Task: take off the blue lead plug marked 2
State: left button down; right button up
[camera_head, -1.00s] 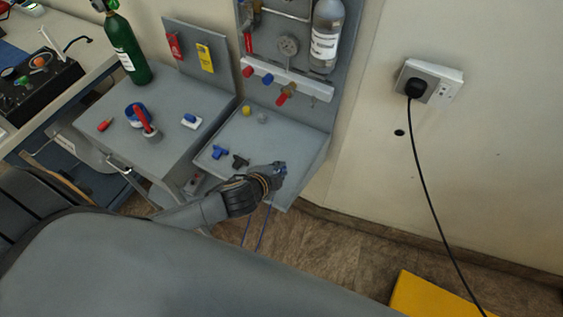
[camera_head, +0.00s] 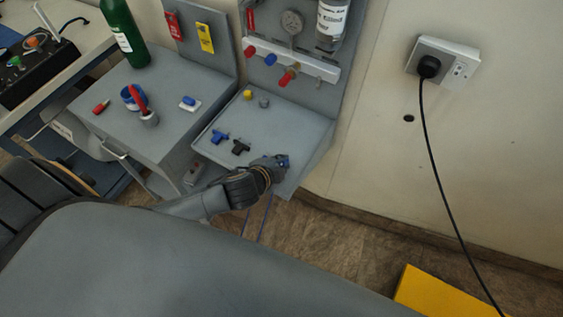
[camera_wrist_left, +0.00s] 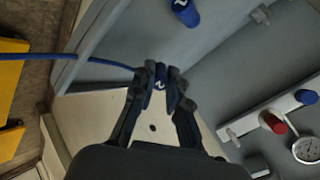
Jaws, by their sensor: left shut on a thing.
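The blue lead plug marked 2 (camera_wrist_left: 160,84) is between the fingertips of my left gripper (camera_wrist_left: 159,78) in the left wrist view. My right gripper is not in view.
A blue fitting (camera_head: 220,136) and a black fitting (camera_head: 240,147) stand on the shelf left of my gripper. A yellow knob (camera_head: 248,95) is behind. A panel with a gauge (camera_head: 291,22) rises at the back. A wall socket with black plug (camera_head: 429,67) is to the right.

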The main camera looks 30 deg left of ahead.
pick_arm(q)
jog(key=shift+f, duration=0.45)
jog(key=c, duration=1.3)
grip_release()
jog(key=shift+o, duration=0.2)
jog(key=v, duration=1.2)
jog(key=shift+a, duration=0.1)
